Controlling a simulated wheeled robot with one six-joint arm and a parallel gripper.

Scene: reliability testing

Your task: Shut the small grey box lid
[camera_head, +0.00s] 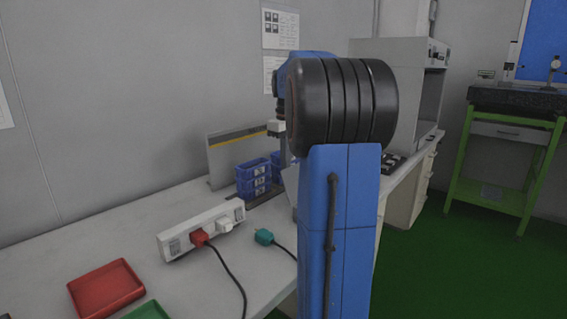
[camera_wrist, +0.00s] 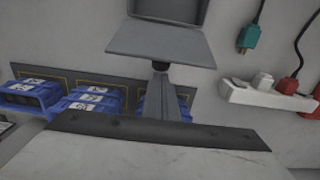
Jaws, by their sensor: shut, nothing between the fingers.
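The small grey box shows at the top of the wrist view, standing open. Its rimmed part (camera_wrist: 170,10) is cut off by the top edge, and a flat grey panel (camera_wrist: 160,43) joins it below. I cannot tell for certain which of the two is the lid. My gripper (camera_wrist: 160,67) is shut and empty, its narrow fingertips at the panel's lower edge. Whether they touch it is unclear. In the head view my blue and black arm hides the gripper and most of the box.
Blue bins (camera_head: 254,178) stand by the wall; they also show in the wrist view (camera_wrist: 90,103). A white power strip (camera_head: 205,228) with a red plug, a teal plug (camera_head: 264,237), and red (camera_head: 105,288) and green trays lie on the bench (camera_head: 60,240).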

